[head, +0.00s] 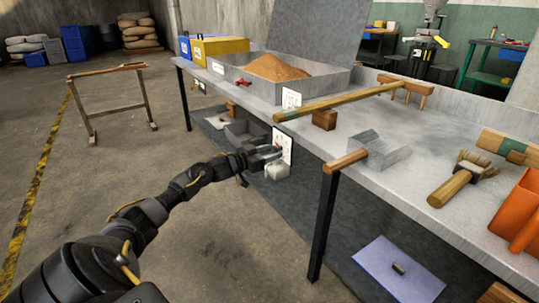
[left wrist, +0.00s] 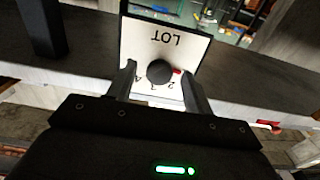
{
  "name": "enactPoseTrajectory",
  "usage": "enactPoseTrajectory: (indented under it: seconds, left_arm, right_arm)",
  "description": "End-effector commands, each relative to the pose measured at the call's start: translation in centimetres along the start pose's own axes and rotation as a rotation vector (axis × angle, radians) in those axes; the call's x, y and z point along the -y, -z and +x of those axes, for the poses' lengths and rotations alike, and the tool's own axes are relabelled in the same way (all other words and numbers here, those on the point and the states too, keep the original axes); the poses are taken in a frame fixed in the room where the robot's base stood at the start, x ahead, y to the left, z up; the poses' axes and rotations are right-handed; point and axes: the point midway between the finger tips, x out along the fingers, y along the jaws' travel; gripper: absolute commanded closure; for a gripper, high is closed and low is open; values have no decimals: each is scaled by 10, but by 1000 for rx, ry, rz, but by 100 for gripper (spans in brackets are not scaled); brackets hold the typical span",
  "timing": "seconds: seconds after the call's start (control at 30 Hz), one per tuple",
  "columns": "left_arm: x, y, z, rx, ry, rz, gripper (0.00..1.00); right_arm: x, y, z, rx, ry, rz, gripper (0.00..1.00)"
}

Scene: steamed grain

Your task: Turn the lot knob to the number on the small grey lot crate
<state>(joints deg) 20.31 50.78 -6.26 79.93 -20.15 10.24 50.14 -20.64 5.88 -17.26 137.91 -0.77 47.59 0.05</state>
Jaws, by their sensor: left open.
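The white lot panel (head: 287,140) is fixed at the front edge of the bench. In the left wrist view the panel (left wrist: 170,38) appears upside down, reading LOT, with a round black knob (left wrist: 159,72) and a red mark (left wrist: 177,71) beside it. A few digits show near the knob, partly hidden. My left gripper (head: 270,157) is open at the panel, its fingers on either side of the knob; I cannot tell whether they touch it. A small grey crate (head: 238,134) sits under the bench behind my left gripper; no number is readable on it. My right gripper is not in view.
The bench (head: 440,208) holds a tray of grain (head: 275,67), a long wooden-handled tool (head: 340,102), a grey scoop (head: 385,152) and a brush (head: 450,188). A black bench leg (head: 324,225) stands right of my left gripper. Floor left of the bench is mostly open.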

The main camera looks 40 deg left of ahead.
Motion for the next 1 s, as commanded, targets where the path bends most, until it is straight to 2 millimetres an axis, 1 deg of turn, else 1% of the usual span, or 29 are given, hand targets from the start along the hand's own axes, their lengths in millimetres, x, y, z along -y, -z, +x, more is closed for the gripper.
enactPoseTrajectory:
  seconds: [0.33, 0.67, 0.7, 0.87, 1.0]
  left_arm:
    - [0, 0, 3, 1, 0, 0, 49]
    - [0, 0, 2, 0, 1, 0, 92]
    - [3, 0, 2, 1, 1, 0, 92]
    - [1, 1, 2, 0, 3, 11, 92]
    - [1, 1, 2, 1, 3, 52, 92]
  right_arm:
    - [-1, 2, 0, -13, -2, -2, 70]
    - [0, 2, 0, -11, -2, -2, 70]
    - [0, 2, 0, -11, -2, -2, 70]
    - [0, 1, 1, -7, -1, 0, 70]
    - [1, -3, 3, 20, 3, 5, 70]
